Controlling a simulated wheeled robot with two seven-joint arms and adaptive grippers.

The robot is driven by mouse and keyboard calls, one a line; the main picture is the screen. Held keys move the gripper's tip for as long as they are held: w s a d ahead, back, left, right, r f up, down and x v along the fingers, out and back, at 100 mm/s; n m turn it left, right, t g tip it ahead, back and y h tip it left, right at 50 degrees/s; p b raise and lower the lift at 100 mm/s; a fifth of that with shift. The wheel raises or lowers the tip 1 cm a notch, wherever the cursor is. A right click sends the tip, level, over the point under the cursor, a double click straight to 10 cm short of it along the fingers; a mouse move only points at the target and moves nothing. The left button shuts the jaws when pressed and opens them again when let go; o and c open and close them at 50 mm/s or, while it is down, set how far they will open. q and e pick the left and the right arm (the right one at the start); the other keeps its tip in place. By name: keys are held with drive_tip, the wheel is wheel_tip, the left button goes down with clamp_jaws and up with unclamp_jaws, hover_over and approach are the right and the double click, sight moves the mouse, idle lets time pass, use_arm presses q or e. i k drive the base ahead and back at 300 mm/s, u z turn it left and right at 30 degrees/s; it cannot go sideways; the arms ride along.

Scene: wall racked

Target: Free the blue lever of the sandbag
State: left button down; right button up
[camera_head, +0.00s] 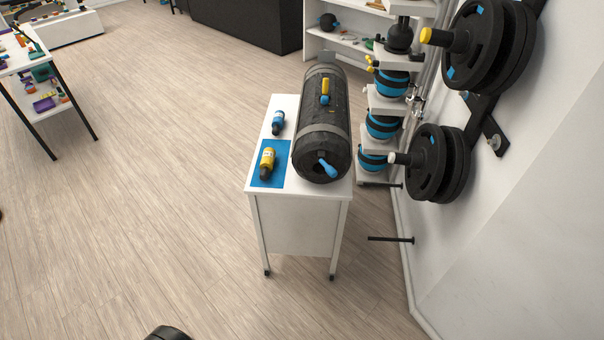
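A black cylindrical sandbag (325,123) with grey bands lies lengthwise on a small white table (296,210). A blue lever (329,169) sticks out from the sandbag's near end and points down to the right. A yellow handle (325,86) with a small blue part below it sits on top of the sandbag. To the left, a yellow and black bottle-like object (267,162) lies on a blue mat (274,180). A similar blue and black object (278,122) lies behind it.
A rack with blue and black balls (383,127) stands behind the table to the right. Weight plates (428,162) and a black peg (390,239) jut from the right wall. Another table (25,62) stands far left.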

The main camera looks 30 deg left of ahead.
sight(330, 171)
drive_tip(key=u, duration=1.25)
drive_tip(key=i, duration=0.55)
drive_tip(key=z, duration=0.95)
